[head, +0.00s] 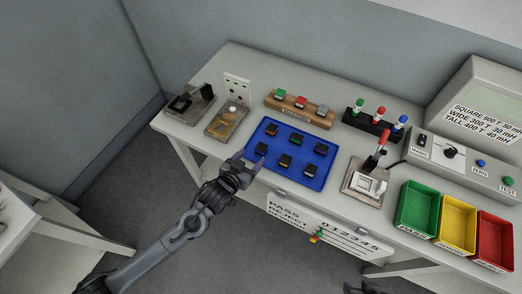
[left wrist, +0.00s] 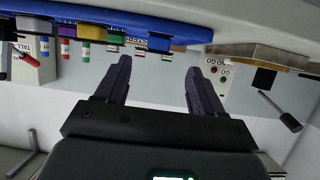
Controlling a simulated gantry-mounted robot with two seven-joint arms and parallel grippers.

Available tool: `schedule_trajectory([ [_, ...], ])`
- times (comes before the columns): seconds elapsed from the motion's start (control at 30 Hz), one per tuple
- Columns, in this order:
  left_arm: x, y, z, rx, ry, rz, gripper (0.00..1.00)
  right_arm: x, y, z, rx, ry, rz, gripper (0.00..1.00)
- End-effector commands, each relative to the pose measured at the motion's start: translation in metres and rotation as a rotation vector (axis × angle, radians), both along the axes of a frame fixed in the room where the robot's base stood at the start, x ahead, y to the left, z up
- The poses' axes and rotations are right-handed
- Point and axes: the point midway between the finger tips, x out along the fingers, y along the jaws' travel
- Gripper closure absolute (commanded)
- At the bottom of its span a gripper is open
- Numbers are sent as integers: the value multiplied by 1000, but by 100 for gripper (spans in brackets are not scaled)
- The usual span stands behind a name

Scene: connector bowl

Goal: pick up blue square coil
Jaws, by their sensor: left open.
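Several small dark coils sit in rows on a blue tray (head: 287,185) on the bench. The coil at the tray's near left, nearest my gripper, shows a bluish face (head: 261,149); its colour is hard to be sure of in the head view. My left gripper (head: 247,168) is open and empty at the tray's near left edge. In the left wrist view my gripper (left wrist: 158,85) has its two dark fingers apart, with a coil with a blue face (left wrist: 155,44) beyond and between them. A dark part of my right arm (head: 366,287) shows at the bottom edge; its jaws are unclear.
A wooden rack (head: 300,108) and a black rack (head: 372,124) stand behind the tray. A lever fixture (head: 365,183) stands to its right. Green (head: 418,208), yellow (head: 455,222) and red (head: 492,240) bins are farther right. Fixtures (head: 226,119) stand at the back left.

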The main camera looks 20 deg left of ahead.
Motion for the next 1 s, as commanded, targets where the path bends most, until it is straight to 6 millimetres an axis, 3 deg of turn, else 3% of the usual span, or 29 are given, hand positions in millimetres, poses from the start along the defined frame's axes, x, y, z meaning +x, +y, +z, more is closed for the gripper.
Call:
schedule_trajectory([
  [0.73,66,-12,-28,-1,-1,-1,32,0,3,-11,11,0,-7,57],
  [1.0,72,-13,-31,-1,1,-1,32,0,2,-12,8,-1,-6,57],
])
